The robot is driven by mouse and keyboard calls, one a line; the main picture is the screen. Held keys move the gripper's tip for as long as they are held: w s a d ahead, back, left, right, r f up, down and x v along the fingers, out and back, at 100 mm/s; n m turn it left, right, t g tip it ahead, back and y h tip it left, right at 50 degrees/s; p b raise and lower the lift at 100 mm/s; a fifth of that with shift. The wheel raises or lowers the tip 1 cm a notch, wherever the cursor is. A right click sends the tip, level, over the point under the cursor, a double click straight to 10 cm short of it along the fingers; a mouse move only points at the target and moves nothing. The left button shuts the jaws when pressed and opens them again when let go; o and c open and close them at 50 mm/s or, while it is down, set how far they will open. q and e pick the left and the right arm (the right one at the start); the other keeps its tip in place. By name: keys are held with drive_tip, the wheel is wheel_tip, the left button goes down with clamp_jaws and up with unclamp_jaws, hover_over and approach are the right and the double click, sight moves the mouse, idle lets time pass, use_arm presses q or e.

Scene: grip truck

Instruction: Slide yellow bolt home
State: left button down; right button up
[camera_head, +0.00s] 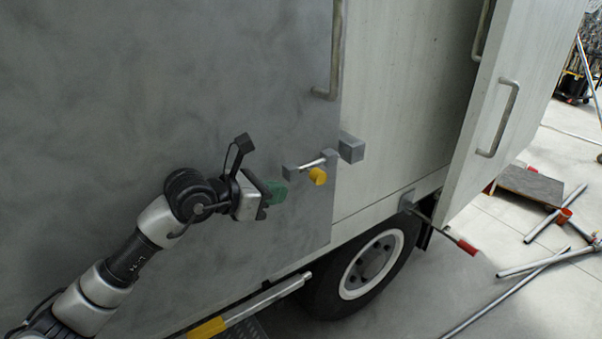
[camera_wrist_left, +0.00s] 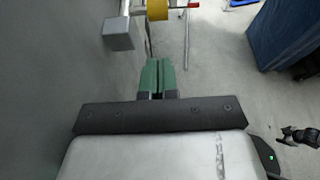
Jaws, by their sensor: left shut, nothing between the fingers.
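The yellow bolt knob (camera_head: 318,176) sits on a silver rod held in small grey brackets on the dark grey door panel. A grey block (camera_head: 351,147) is just right of the rod, on the pale panel. In the left wrist view the yellow knob (camera_wrist_left: 157,10) shows at the top edge, cut off, with a grey bracket (camera_wrist_left: 118,34) beside it. My left gripper (camera_head: 277,191) is left of the bolt, close to the panel. Its green fingers (camera_wrist_left: 157,76) are together, empty and apart from the knob.
A door handle (camera_head: 333,60) is above the bolt. A pale door (camera_head: 505,95) stands open at right. A wheel (camera_head: 370,265) is below the truck body. Metal pipes (camera_head: 545,262) lie on the floor at right. Bare panel surrounds the gripper.

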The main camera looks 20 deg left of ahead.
sight(314, 173)
use_arm(q)
drive_tip(key=w+d+p, duration=0.2)
drive_tip(key=w+d, duration=0.1)
drive_tip(key=w, duration=0.1)
drive_tip(key=shift+w+d, duration=0.4)
use_arm(e)
wheel_tip(314, 173, up, 3)
drive_tip(key=shift+d+r, duration=0.1)
drive_tip(key=shift+d, duration=0.05)
use_arm(q)
drive_tip(key=w+d+b, duration=0.1)
drive_tip(key=w, duration=0.1)
drive_tip(key=w+d, duration=0.2)
drive_tip(key=shift+w+d+b, duration=0.25)
drive_tip(key=shift+b, duration=0.1)
use_arm(e)
wheel_tip(314, 173, down, 2)
drive_tip(key=shift+f, duration=0.15)
